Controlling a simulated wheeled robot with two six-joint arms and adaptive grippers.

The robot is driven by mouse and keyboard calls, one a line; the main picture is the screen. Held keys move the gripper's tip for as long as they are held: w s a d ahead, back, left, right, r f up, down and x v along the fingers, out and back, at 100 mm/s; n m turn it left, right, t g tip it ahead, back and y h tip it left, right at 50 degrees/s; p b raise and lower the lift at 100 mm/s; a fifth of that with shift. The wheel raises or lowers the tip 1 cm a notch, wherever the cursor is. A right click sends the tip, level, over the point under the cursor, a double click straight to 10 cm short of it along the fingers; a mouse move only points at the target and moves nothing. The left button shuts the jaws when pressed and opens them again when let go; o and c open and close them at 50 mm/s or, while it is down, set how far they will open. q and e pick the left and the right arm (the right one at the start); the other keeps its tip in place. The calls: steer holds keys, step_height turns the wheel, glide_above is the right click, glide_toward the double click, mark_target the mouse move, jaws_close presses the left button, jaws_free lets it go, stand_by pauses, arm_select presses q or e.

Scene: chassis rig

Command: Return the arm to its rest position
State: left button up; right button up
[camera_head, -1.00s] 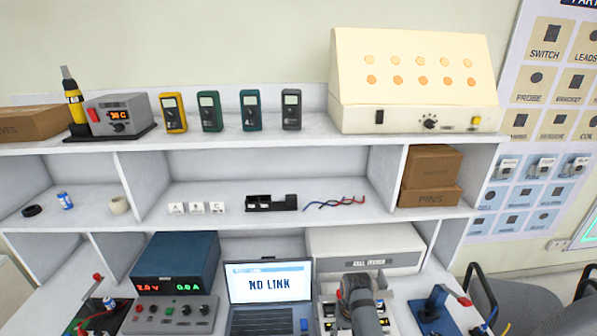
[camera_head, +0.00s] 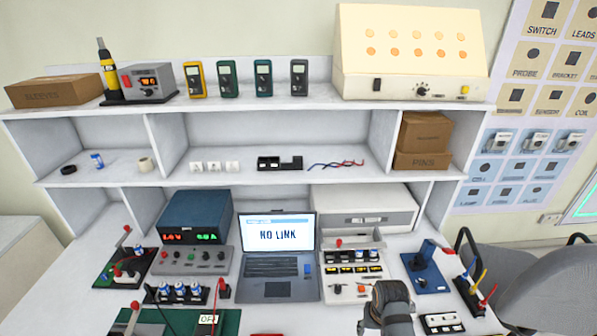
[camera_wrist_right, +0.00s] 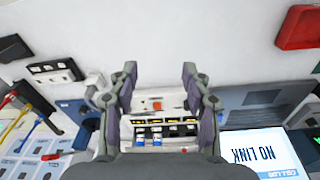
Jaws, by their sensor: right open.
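My right gripper (camera_wrist_right: 159,78) is open and empty, its two fingers spread apart in the right wrist view. In the head view my right arm's grey end (camera_head: 388,306) is low in the picture, in front of the white switch panel (camera_head: 338,292). The panel also shows between and beyond the fingers in the wrist view (camera_wrist_right: 172,103), apart from them as far as I can tell. My left gripper is not in view.
A laptop (camera_head: 277,289) reading NO LINK stands left of the panel. A blue fixture (camera_head: 424,275) and a black socket block (camera_head: 441,323) are to the right. A green mat (camera_head: 228,322) lies front left. Shelves (camera_head: 280,179) rise behind, and a chair (camera_head: 545,275) stands right.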

steer(key=s+d+r+n+t, duration=0.1)
steer(key=s+d+r, duration=0.1)
steer(key=s+r, duration=0.35)
steer(key=s+d+r+n+t, duration=0.1)
steer(key=s+d+r, duration=0.15)
steer(key=s, duration=0.55)
step_height(320, 180, down, 30)
steer(key=s+d+b, duration=0.2)
steer(key=s+b, duration=0.1)
steer(key=b, duration=0.2)
arm_select(q)
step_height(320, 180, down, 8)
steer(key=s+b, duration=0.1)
steer(key=b, duration=0.1)
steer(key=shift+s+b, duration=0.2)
steer(key=shift+b, duration=0.15)
arm_select(e)
steer(key=s+f+g, duration=0.2)
steer(key=s+f, duration=1.6)
steer(key=f, duration=0.1)
steer(key=shift+d+f, duration=0.35)
steer(key=shift+d, duration=0.1)
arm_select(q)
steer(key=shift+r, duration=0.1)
